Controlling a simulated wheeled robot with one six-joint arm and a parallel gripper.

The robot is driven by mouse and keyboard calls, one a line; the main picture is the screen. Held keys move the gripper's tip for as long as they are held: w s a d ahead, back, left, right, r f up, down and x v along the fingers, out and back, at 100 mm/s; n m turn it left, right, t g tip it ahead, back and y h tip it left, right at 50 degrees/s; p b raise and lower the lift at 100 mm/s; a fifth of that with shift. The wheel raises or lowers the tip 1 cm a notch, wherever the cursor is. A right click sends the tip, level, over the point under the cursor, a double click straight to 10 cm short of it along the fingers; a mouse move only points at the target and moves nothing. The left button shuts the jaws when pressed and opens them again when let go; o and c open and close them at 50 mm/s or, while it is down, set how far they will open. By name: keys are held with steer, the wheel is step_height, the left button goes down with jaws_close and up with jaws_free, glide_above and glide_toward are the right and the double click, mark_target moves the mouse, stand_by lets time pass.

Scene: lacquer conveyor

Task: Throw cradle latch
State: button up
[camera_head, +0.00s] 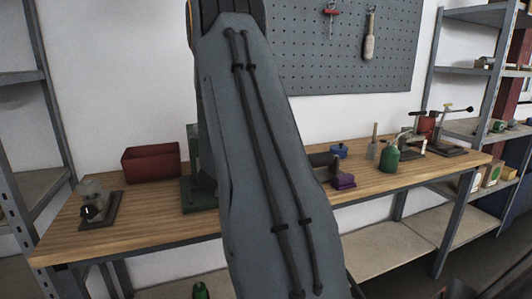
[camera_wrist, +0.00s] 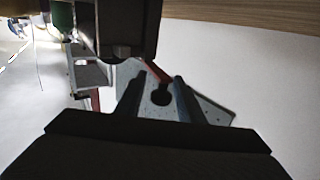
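My gripper (camera_wrist: 157,80) shows in the wrist view with its two dark fingers apart. Nothing is clearly held between them. A dark block-like part (camera_wrist: 122,30) is beyond the fingertips at the top; I cannot tell whether it belongs to the cradle. A grey speckled panel (camera_wrist: 208,98) with a small red bar (camera_wrist: 157,72) and a dark round spot shows behind the fingers. I cannot make out the cradle latch for certain. In the head view my arm covers the middle of the bench and hides the gripper. A dark green fixture (camera_head: 194,190) is partly hidden behind it.
The wooden bench (camera_head: 150,220) carries a red bin (camera_head: 151,162), a small grey device (camera_head: 93,203) on a dark base, a purple block (camera_head: 343,181), a green bottle (camera_head: 389,159) and lever devices (camera_head: 411,143) at right. Shelves (camera_head: 468,130) flank it; a pegboard (camera_head: 330,65) hangs behind.

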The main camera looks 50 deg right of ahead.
steer(key=s+a+b, duration=0.1)
steer(key=a, duration=0.6)
steer(key=shift+a, duration=0.3)
